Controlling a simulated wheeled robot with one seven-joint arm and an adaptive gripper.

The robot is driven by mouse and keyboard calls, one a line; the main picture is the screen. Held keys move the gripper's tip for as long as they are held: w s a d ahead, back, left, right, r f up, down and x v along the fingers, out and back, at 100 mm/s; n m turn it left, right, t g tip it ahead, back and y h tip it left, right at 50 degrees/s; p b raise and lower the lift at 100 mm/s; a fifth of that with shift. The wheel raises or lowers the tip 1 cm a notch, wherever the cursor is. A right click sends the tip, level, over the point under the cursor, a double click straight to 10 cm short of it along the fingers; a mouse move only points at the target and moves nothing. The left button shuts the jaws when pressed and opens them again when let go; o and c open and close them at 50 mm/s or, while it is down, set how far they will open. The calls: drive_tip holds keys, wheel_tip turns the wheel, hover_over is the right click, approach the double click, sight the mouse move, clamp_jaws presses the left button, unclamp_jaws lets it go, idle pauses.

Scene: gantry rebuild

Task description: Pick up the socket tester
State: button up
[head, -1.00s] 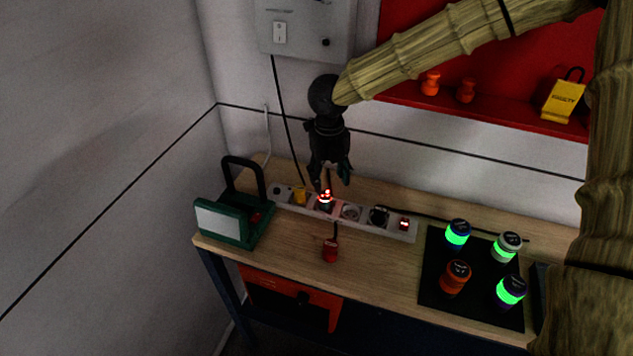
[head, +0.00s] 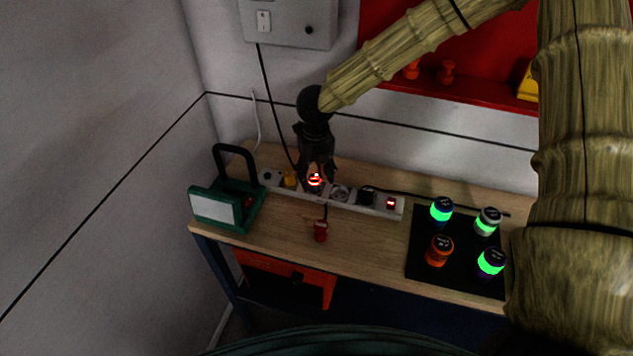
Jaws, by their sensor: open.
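The socket tester, which I take to be the small dark plug with glowing red lights (head: 315,181), sits in a socket of the white power strip (head: 356,207) at the back of the workbench. My gripper (head: 318,175) points down from above with its fingers open. The fingertips are close above the tester or to either side of it. I cannot tell whether they touch it. The gripper hides part of the tester's top.
A green-framed stand (head: 214,207) is at left; several glowing jars stand on a black mat (head: 427,273) at right.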

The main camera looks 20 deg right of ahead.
sight(316, 179)
drive_tip(key=w+f, duration=0.2)
drive_tip(key=f, duration=0.1)
drive_tip(key=shift+w+f+p, duration=0.2)
drive_tip(key=shift+p, duration=0.1)
drive_tip(key=shift+s+f, duration=0.1)
drive_tip(key=shift+s, duration=0.15)
drive_tip(key=shift+s+d, duration=0.15)
drive_tip(key=shift+s, duration=0.45)
drive_tip(key=shift+w+f, duration=0.2)
drive_tip(key=shift+w, duration=0.15)
drive_tip(key=shift+w+a+f, duration=0.1)
drive_tip(key=shift+w+a, duration=0.05)
drive_tip(key=shift+a, duration=0.05)
drive_tip(key=c, duration=0.3)
drive_tip(key=shift+s+d+r, duration=0.15)
drive_tip(key=shift+s+r, duration=0.1)
drive_tip(key=shift+s, duration=0.05)
drive_tip(key=c, duration=0.8)
drive_tip(key=shift+w+f, duration=0.1)
drive_tip(key=shift+w, duration=0.05)
clamp_jaws()
